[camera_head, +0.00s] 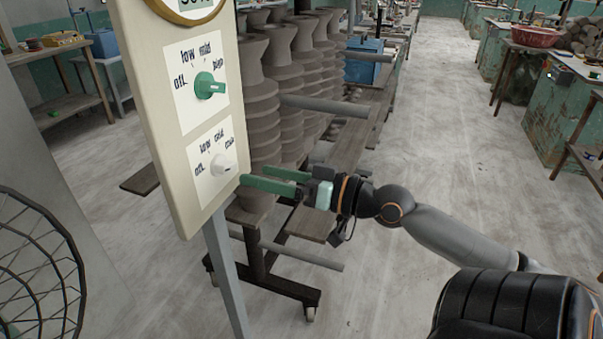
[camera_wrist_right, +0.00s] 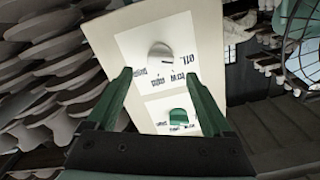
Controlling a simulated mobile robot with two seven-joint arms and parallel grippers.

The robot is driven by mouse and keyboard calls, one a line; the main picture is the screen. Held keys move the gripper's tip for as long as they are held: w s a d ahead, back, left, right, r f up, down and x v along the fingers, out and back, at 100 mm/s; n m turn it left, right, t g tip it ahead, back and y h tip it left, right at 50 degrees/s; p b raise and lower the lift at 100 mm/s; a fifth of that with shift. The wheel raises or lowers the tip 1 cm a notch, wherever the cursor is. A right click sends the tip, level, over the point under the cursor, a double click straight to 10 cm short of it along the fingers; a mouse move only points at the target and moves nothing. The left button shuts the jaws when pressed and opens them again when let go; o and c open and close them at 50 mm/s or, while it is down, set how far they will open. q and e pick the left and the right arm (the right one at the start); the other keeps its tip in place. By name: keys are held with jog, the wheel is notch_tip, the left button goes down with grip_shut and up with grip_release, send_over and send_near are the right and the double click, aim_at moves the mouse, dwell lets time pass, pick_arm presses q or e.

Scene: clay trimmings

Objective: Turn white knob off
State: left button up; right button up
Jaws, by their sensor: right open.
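The white knob (camera_head: 221,164) is on the lower label of a cream control panel (camera_head: 165,135), with "off" printed to its left. I cannot clearly read which mark it points to. The white knob also shows in the right wrist view (camera_wrist_right: 160,56), ahead of the fingertips. A green knob (camera_head: 209,86) sits on the label above, its handle pointing right. My right gripper (camera_head: 258,179), with green fingers, is open and empty beside the panel's right edge, to the right of the white knob and slightly below it. In the wrist view its fingers (camera_wrist_right: 158,78) are spread apart. My left gripper is not in view.
A rack of stacked grey clay pieces (camera_head: 288,75) stands behind the panel, with boards and bars sticking out near my right arm. A black wire cage (camera_head: 40,265) is at lower left. Worn green cabinets (camera_head: 558,105) stand at right. The floor between is open.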

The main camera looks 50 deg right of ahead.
pick_arm(q)
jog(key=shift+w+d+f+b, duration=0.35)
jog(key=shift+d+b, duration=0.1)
jog(key=shift+b, duration=0.25)
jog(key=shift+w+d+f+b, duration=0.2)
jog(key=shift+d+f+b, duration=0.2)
jog(key=shift+b, duration=0.3)
pick_arm(e)
jog(key=v, duration=0.6)
jog(key=shift+s, duration=0.15)
